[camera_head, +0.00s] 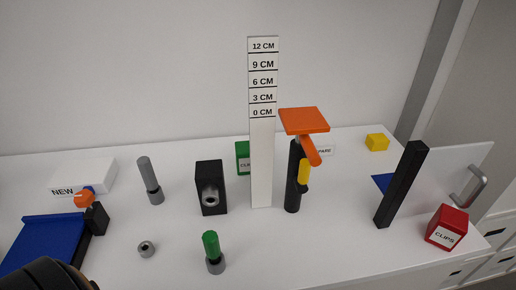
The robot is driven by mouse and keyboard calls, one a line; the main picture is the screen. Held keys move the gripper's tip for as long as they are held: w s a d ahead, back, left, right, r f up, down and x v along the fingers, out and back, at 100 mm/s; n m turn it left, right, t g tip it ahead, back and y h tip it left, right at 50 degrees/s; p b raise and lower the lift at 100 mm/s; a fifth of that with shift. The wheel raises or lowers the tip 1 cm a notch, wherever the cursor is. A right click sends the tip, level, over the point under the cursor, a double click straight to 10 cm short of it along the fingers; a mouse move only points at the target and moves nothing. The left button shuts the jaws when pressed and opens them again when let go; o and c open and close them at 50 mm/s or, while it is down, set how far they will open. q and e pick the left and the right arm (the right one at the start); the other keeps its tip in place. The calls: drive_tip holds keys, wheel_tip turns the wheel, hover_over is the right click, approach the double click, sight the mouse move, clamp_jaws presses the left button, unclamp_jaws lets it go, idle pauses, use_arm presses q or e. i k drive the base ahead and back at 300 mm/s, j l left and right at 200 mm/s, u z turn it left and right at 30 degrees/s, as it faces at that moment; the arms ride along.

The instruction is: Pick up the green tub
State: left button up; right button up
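A green tub (243,157) with a white label reading "CLI" stands at the back middle of the white table. Its right side is hidden behind the tall white height gauge, and a black block stands in front of it to the left. A rounded dark part (45,275) at the bottom left edge appears to be part of my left arm, with no fingers showing. Neither gripper shows in the head view.
The height gauge (262,160), black block (210,187) and black post with orange top (304,120) crowd the tub. A green-topped grey cylinder (211,246) stands nearer. A red CLIPS tub (447,228) is at the right.

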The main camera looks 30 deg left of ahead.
sight(242, 148)
drive_tip(key=u, duration=0.7)
